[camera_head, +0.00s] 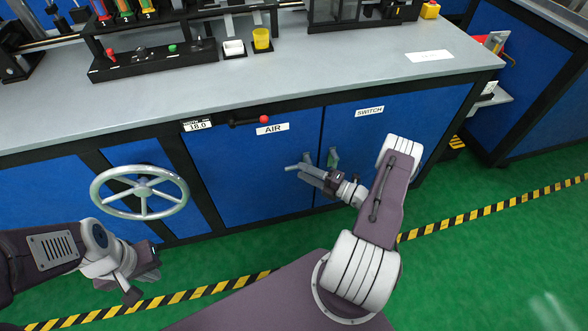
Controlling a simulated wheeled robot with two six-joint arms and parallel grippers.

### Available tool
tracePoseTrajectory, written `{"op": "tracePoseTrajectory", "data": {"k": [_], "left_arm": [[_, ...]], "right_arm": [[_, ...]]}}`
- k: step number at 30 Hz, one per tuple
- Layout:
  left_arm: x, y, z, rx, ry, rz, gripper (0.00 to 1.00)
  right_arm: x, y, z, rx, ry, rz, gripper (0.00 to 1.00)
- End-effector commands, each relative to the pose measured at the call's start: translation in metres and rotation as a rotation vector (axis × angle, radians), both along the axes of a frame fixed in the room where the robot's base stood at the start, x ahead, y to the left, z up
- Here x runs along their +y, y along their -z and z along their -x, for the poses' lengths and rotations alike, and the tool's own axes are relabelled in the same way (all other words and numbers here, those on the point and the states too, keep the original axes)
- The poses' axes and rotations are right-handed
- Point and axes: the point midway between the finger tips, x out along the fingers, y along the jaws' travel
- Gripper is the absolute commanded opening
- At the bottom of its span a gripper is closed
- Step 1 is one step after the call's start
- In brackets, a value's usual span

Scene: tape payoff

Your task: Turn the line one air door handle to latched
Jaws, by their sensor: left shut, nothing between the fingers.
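The blue AIR door (250,170) is in the middle of the front of the bench and looks closed. A small grey-green upright handle (333,158) shows by the seam between it and the SWITCH door (395,130). My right gripper (300,169) is in front of the AIR door's right edge, left of that handle, pointing left. A separate AIR door handle cannot be made out; the gripper covers that spot. I cannot tell whether the fingers hold anything. My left gripper (143,282) is shut and empty at lower left, below the handwheel.
A grey-green handwheel (142,192) sticks out at left. A black lever with a red knob (264,119) is above the AIR label (272,128). The grey bench top (340,70) holds panels and small cups. Striped tape (480,212) crosses the green floor.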

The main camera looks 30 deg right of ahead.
Motion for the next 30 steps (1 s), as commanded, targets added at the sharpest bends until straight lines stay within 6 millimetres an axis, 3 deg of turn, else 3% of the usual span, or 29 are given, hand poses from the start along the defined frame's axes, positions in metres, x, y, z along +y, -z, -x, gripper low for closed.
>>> {"op": "tracePoseTrajectory", "data": {"k": [6,16,17,21,30], "left_arm": [[0.000,0.009,0.000,0.000,0.000,0.000,0.00],[0.000,0.009,0.000,0.000,0.000,0.000,0.00],[0.000,0.009,0.000,0.000,0.000,0.000,0.00],[0.000,0.009,0.000,0.000,0.000,0.000,0.00],[0.000,0.009,0.000,0.000,0.000,0.000,0.00]], "right_arm": [[0.020,0.001,-0.031,-0.001,-0.004,0.002,0.36],[0.024,0.000,-0.039,0.000,-0.001,0.000,0.36],[0.024,0.000,-0.038,-0.001,-0.001,0.001,0.34],[0.024,0.000,-0.038,-0.001,-0.001,0.001,0.00],[0.024,0.000,-0.038,0.000,-0.001,0.000,0.00]]}}
